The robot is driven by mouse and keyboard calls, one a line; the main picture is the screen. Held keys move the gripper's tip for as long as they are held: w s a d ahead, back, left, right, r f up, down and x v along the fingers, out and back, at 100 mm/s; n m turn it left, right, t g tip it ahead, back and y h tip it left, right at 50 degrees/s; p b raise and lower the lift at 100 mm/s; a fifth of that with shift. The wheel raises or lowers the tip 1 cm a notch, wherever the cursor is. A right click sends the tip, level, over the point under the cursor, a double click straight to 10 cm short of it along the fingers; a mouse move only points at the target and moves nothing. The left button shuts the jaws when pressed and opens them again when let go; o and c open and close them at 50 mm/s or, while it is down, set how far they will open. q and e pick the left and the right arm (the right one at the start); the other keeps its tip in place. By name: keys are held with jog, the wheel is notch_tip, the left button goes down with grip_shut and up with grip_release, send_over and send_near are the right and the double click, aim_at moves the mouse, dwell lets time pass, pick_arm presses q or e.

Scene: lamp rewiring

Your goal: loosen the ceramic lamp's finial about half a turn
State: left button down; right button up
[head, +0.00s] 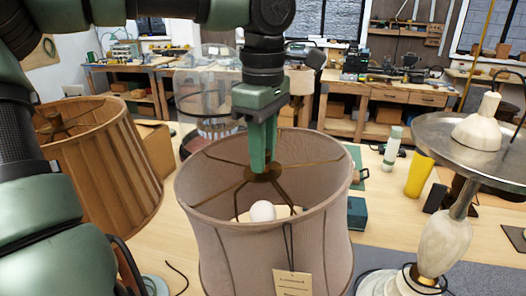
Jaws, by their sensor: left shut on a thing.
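A lamp with a beige fabric shade (235,262) stands in the middle of the head view. I take it for the ceramic lamp, but its base is hidden inside and below the shade. Thin metal spokes meet at a dark brass hub (264,176) in the shade's open top, above a white bulb (262,211). My left gripper (264,162) points straight down over the hub, with its green fingers shut on the finial. The fingers hide the finial, so its turn does not show. My right gripper is not in view.
A brown pleated shade (105,160) stands close on the left. A yellow cup (419,176), a white bottle (392,150) and a glass dome (205,85) stand behind. A paper tag (292,283) hangs in front.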

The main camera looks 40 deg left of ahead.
pick_arm(q)
jog(key=shift+f+n, duration=0.1)
jog(key=shift+n, duration=0.8)
jog(key=c, duration=1.2)
grip_release()
jog(key=shift+r, duration=0.4)
jog(key=shift+r+b, duration=0.75)
jog(key=shift+r, duration=2.8)
